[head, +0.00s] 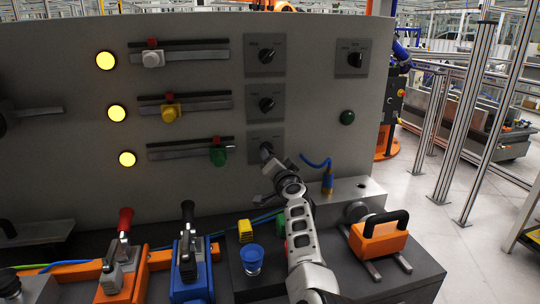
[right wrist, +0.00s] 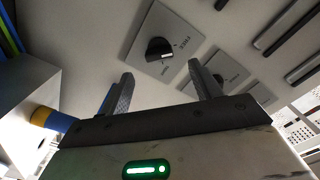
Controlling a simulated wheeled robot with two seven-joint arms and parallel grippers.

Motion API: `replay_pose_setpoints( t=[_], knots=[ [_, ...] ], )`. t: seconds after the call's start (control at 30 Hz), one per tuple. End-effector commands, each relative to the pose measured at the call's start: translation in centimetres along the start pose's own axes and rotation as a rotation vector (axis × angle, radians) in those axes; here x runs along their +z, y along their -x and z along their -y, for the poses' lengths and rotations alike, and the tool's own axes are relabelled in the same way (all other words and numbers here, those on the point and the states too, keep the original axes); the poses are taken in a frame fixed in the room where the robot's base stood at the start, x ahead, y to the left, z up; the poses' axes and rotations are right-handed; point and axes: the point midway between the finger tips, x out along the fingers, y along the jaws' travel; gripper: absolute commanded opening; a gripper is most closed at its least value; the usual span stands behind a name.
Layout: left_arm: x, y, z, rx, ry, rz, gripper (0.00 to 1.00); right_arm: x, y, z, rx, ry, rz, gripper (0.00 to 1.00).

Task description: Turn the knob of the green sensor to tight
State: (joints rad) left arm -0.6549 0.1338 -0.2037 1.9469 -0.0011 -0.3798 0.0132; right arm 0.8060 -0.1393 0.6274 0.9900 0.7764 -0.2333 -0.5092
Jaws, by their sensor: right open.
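The green slider block (head: 218,156) of the lowest sensor row sits near the right end of its rail. To its right, a black knob (head: 266,148) on a grey plate is partly hidden by my right gripper (head: 268,166). The right wrist view shows the knob (right wrist: 159,49) on its plate beyond my open, empty right gripper (right wrist: 162,74). The fingers appear short of the knob, not around it. My left gripper is not in view.
Two similar knobs (head: 266,55) (head: 266,104) stand above, beside white and yellow sliders. A blue cable with a brass plug (head: 327,182) is right of my gripper.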

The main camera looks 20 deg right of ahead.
Motion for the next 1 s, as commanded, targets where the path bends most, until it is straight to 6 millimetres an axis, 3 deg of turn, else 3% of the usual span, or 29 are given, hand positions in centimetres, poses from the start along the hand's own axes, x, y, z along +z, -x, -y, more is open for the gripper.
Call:
replay_pose_setpoints(
  t=[0.2, 0.4, 0.87, 1.0],
  knots=[
    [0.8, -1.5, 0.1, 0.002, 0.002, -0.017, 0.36, 0.2, -3.2, -0.5, 0.002, 0.001, -0.001, 0.64],
    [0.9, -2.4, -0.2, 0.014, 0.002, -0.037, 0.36, 0.3, -5.1, -0.4, 0.000, 0.001, 0.000, 0.64],
    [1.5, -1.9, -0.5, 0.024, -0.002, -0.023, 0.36, 0.0, -5.8, -0.1, 0.003, 0.001, 0.000, 0.64],
    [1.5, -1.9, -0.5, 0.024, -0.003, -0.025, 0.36, 0.0, -5.7, -0.1, 0.003, 0.001, 0.000, 0.27]
  ],
)
